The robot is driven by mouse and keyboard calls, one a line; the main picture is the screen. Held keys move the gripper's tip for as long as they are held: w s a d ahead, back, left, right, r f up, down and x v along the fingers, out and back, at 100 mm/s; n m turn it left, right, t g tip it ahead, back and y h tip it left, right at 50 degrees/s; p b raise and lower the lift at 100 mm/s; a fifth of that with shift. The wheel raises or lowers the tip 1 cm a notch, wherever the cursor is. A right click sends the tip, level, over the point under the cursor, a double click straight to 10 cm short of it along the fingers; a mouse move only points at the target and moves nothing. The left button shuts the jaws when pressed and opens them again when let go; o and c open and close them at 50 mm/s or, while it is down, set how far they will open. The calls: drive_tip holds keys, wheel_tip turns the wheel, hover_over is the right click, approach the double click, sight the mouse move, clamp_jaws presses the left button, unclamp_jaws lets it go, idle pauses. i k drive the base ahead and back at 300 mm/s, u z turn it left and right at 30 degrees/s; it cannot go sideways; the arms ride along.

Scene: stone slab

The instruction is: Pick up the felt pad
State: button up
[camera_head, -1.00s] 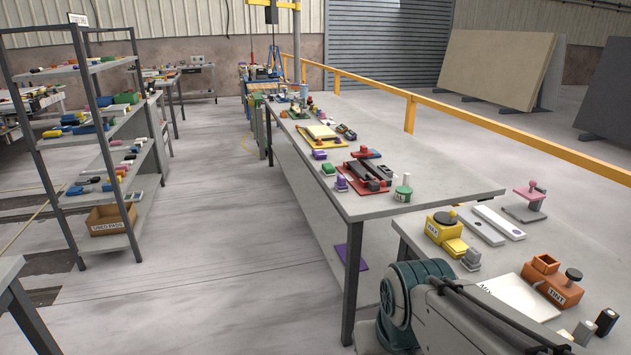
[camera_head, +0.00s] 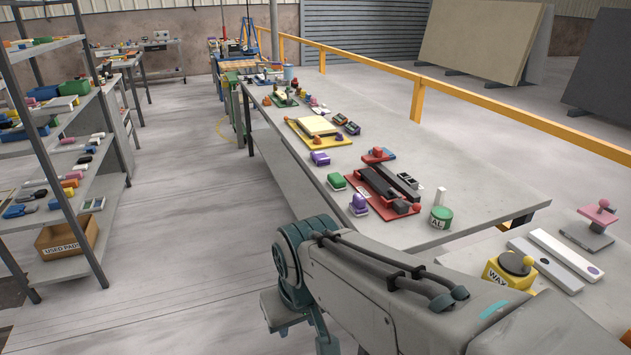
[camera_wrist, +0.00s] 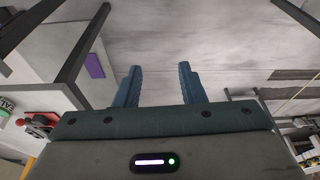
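In the head view my gripper cannot be made out.
A long table (camera_head: 480,195) holds several tools and blocks. A nearer bench has a yellow wax box (camera_head: 510,270). A shelf rack (camera_head: 115,190) with a used-pads carton (camera_head: 66,238) stands left. The floor between rack and table is open. A yellow rail (camera_head: 490,105) runs behind the table.

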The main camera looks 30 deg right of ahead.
sight(358, 206)
drive_tip(key=z, duration=0.55)
drive_tip(key=i, duration=1.25)
drive_tip(key=z, duration=0.75)
